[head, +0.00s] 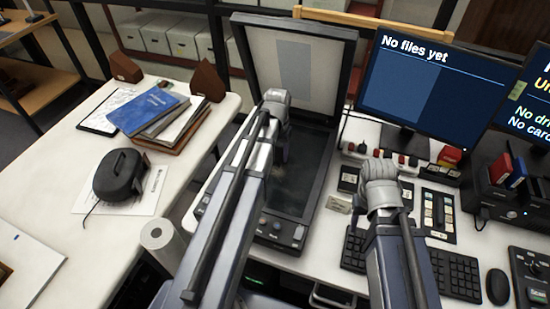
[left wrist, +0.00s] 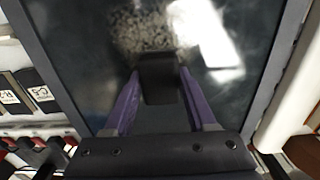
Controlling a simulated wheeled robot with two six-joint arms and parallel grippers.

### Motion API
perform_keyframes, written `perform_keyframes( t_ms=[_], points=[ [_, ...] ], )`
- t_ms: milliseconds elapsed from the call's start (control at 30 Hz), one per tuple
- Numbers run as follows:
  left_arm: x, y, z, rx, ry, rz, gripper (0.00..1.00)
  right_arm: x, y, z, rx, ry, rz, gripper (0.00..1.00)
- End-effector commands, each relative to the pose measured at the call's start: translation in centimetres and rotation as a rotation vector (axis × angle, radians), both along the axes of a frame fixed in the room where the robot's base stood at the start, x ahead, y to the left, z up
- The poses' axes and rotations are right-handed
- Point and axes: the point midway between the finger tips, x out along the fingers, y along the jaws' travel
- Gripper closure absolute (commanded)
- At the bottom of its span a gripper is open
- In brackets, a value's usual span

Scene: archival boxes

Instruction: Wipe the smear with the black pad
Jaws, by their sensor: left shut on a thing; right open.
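My left gripper (head: 281,150) is over the glass of the open flatbed scanner (head: 296,236). In the left wrist view its purple fingers (left wrist: 158,78) are shut on the black pad (left wrist: 158,92). The smear (left wrist: 138,30) is a grey, speckled patch on the dark glass, just beyond the pad's far end. I cannot tell whether the pad touches the glass. In the head view the pad is hidden behind my left arm. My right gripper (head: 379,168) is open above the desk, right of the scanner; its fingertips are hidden.
The scanner lid (head: 296,65) stands raised behind the glass. A monitor (head: 418,85), a keyboard (head: 455,273) and a mouse (head: 497,287) are to the right. On the left table are books (head: 150,108), a black rounded device (head: 120,174) and a paper roll (head: 156,236).

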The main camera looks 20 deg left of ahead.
Motion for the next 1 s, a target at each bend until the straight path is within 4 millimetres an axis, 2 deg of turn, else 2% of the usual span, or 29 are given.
perform_keyframes(
  t_ms=[200,500,667,1000],
  points=[
    [0.1,-0.2,0.0,0.000,0.000,-0.001,0.88,0.0,0.0,0.0,0.000,0.000,0.000,0.50],
    [0.1,-2.0,-0.2,-0.002,0.002,-0.002,0.88,0.0,0.0,-0.2,0.000,0.000,0.000,0.50],
    [0.0,-2.2,-0.2,-0.004,0.002,-0.001,0.88,0.0,0.0,-0.2,0.000,0.000,0.000,0.50],
    [-2.2,-2.3,-0.1,-0.003,0.005,-0.001,0.88,0.0,0.0,-0.1,0.000,0.000,0.000,0.50]
  ],
)
